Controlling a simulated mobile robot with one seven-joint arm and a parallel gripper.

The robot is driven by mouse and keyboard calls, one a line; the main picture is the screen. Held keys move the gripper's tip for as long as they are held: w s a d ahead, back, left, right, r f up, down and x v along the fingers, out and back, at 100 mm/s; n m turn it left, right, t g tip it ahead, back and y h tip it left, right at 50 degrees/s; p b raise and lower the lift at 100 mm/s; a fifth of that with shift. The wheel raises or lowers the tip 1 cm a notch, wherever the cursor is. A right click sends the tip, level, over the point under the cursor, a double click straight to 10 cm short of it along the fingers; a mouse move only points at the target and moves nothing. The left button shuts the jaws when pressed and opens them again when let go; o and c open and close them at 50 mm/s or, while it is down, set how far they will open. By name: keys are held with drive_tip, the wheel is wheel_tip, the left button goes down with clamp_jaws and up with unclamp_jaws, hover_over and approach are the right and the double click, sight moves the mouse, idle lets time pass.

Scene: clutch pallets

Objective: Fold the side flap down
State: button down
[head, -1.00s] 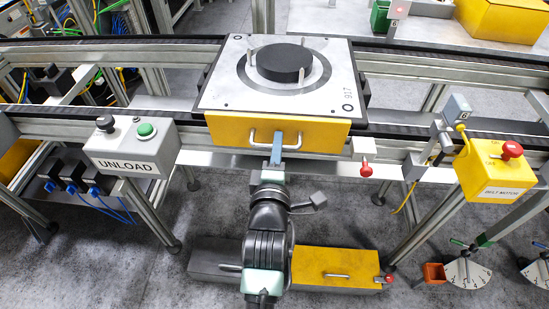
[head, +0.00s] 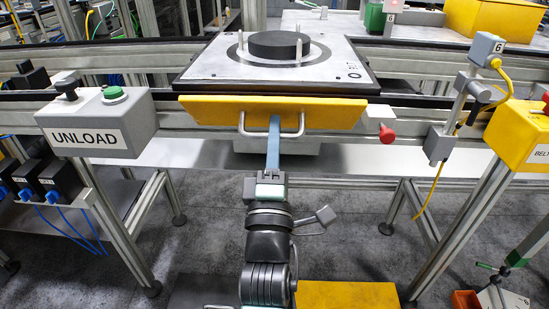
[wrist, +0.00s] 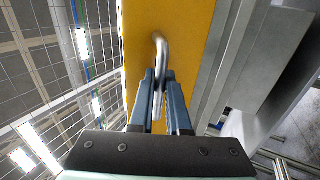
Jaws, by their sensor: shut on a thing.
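The side flap (head: 215,108) is a yellow panel with a metal bar handle (head: 291,131) on the front of the conveyor, below the pallet. In the head view it is tilted, its top face partly showing. My gripper (head: 273,134) is at the handle, its blue fingers shut on it. In the wrist view the fingers (wrist: 159,85) close around the bent metal handle (wrist: 160,50), with the yellow flap (wrist: 180,18) behind it. The flap's hinge is not clearly visible.
The pallet (head: 215,68) carries a dark disc (head: 280,45) above the flap. A red knob (head: 387,134) is just right of the flap. The UNLOAD box (head: 97,128) stands left, and a yellow button box (head: 520,130) stands right.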

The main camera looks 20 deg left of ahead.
wheel_tip(320, 180, down, 6)
drive_tip(key=t+y+b, duration=0.1)
drive_tip(key=t+b, duration=0.3)
drive_tip(key=b, duration=1.8)
drive_tip(key=shift+f+t+b, duration=0.25)
drive_tip(key=shift+t+b, duration=0.1)
drive_tip(key=shift+t, duration=0.05)
drive_tip(key=shift+w+f, duration=0.1)
drive_tip(key=shift+w, duration=0.05)
drive_tip(key=c, duration=0.9)
unclamp_jaws()
drive_tip(key=p+v, duration=0.2)
drive_tip(key=v, duration=1.1)
